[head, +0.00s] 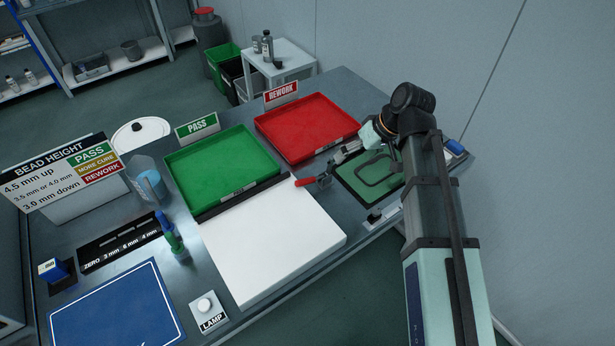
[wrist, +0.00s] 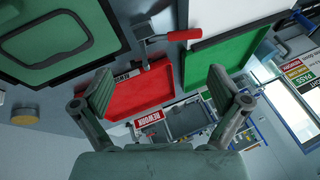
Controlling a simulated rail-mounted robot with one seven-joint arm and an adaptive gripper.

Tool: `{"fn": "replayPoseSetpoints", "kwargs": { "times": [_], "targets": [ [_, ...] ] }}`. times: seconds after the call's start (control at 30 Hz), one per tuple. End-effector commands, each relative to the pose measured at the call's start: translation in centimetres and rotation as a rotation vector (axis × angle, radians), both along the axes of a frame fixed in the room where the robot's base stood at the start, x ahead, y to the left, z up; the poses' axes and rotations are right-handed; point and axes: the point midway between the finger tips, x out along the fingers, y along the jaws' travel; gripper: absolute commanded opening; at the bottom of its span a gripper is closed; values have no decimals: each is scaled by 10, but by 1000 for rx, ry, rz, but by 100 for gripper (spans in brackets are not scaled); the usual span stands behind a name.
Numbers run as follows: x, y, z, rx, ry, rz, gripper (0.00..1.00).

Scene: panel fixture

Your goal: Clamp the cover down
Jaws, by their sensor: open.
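A green panel (head: 362,178) with a rounded dark outline on it lies in a black-edged fixture at the right end of the bench. It also fills the upper left of the wrist view (wrist: 100,22). I cannot tell whether the cover is a separate piece from this panel. A metal clamp with a red handle (head: 305,182) stands at the panel's left side, its handle pointing away from the panel. The handle also shows in the wrist view (wrist: 184,35). My gripper (head: 381,143) is above the panel's far side, fingers apart and empty (wrist: 160,82), not touching the clamp.
A red REWORK tray (head: 305,128) and a green PASS tray (head: 222,170) lie behind and left of the clamp. A bare white board (head: 270,240) lies in front. Small metal parts (head: 346,152) stand by the panel's far left corner.

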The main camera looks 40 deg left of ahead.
Motion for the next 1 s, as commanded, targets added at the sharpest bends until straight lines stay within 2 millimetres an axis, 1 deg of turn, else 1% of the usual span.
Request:
{"fn": "replayPoseSetpoints", "kwargs": {
  "times": [0.03,0.13,0.2,0.3,0.43,0.57,1.0],
  "targets": [
    [-6,13,14,16,-7,37,98],
    [-16,27,30,36,-12,82,98],
    [-19,31,34,43,-14,97,98],
    [-22,34,32,45,-14,103,98],
    [-24,40,20,44,-13,102,98],
    [-28,50,2,43,-12,101,98],
    [-40,87,-67,42,-11,100,98]
  ]
}}
